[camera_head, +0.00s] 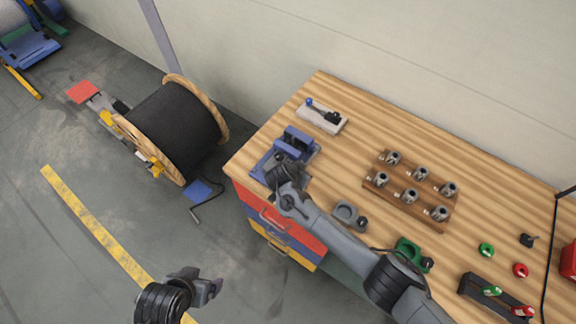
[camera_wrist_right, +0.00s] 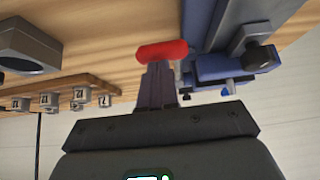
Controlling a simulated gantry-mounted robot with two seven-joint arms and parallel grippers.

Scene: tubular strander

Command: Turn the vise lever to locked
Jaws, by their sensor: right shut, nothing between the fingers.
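The blue vise (camera_head: 297,140) stands at the left front corner of the wooden bench; it also shows in the right wrist view (camera_wrist_right: 220,68). A red lever grip (camera_wrist_right: 162,51) lies across the tips of my right gripper (camera_wrist_right: 160,70) in the right wrist view. The right fingers are shut with nothing between them; I cannot tell whether they touch the grip. In the head view my right gripper (camera_head: 283,165) is over the vise's front and hides the lever. My left gripper (camera_head: 205,287) is over the floor, away from the bench; its finger gap is unclear.
A blue-knobbed clamp on a pale base (camera_head: 322,117) stands behind the vise. A wooden rack (camera_head: 400,210) of metal parts, a grey round fixture (camera_head: 347,214) and a green fixture (camera_head: 408,250) are to the right. A cable reel (camera_head: 175,125) stands on the floor at left.

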